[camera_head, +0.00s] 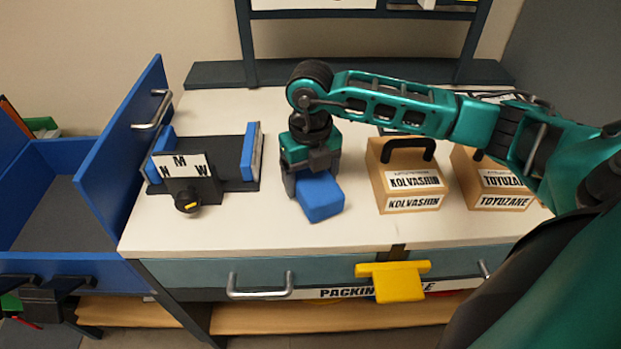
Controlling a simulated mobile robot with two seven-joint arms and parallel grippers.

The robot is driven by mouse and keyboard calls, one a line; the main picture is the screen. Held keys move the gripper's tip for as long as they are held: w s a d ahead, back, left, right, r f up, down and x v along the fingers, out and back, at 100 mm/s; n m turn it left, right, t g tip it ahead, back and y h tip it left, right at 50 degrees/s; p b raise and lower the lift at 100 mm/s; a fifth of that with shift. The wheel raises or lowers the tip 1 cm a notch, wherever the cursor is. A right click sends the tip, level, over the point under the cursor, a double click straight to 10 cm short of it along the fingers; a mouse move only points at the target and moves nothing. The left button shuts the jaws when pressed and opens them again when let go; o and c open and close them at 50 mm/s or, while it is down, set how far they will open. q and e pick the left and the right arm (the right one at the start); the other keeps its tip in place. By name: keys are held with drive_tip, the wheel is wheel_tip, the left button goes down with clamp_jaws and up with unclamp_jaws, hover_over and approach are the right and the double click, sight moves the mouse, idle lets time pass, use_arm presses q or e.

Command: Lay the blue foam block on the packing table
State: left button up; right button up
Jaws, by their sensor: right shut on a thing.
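My right gripper (313,181) points down and is shut on the block, whose upper end is between the fingers. The block sits slightly turned. I cannot tell whether its underside touches the tabletop or hangs just above it. My left gripper does not show.
A black fixture (205,165) with blue side walls and a dial stands left of the block. A blue bin (60,190) adjoins the table. Tabletop in front of the block is clear.

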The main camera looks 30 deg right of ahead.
sight(310, 173)
drive_tip(key=shift+f, duration=0.25)
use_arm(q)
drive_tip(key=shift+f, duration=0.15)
use_arm(e)
drive_tip(key=shift+f, duration=0.1)
drive_tip(key=shift+f, duration=0.15)
drive_tip(key=o, duration=1)
drive_tip(key=shift+c, duration=0.2)
drive_tip(key=shift+r, duration=0.6)
use_arm(q)
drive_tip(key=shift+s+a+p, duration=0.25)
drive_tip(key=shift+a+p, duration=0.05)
drive_tip(key=shift+p, duration=0.2)
use_arm(e)
wheel_tip(310, 173, up, 11)
drive_tip(key=shift+r, duration=0.2)
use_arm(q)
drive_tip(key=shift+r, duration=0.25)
